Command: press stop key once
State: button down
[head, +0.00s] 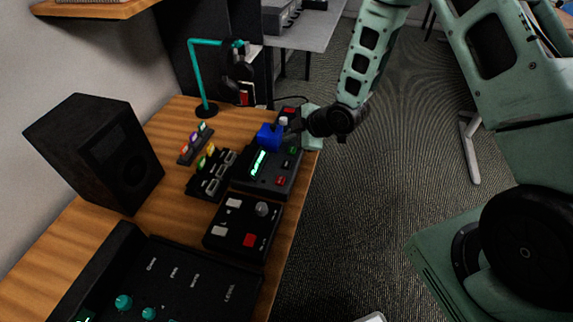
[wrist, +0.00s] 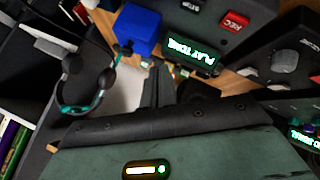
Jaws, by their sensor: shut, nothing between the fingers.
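The recorder (head: 262,177) is a dark box on the wooden desk with a lit green display (head: 258,162). In the wrist view its display (wrist: 190,53) reads "PLAY TONE". A red REC key (wrist: 234,22) sits beside a dark key (wrist: 190,5), whose label is cut off and too small to read surely. I cannot tell for certain which key is stop. The red key also shows in the head view (head: 281,181). My gripper (head: 292,126) is shut and empty, near the far end of the recorder. Its fingers (wrist: 159,72) are together in the wrist view.
A blue block (head: 268,137) stands close to my fingers; it shows in the wrist view (wrist: 138,28). Headphones (head: 236,72) hang on a teal stand behind. A control box (head: 242,226) with a knob, a button panel (head: 211,174) and a speaker (head: 97,150) are nearby.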

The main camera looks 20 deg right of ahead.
aim_at(290, 165)
notch_tip(290, 165, down, 8)
jog(key=b, duration=0.5)
jog(key=shift+b, duration=0.3)
jog(key=shift+f, duration=0.1)
dwell(1.5)
jog(key=shift+f+b, duration=0.35)
jog(key=shift+b, duration=0.1)
jog(key=shift+f+b, duration=0.4)
dwell(0.5)
jog(key=shift+r, duration=0.1)
jog(key=shift+r+p, duration=0.5)
jog(key=shift+r, duration=0.25)
jog(key=shift+r+p, duration=1.65)
jog(key=shift+r, duration=0.9)
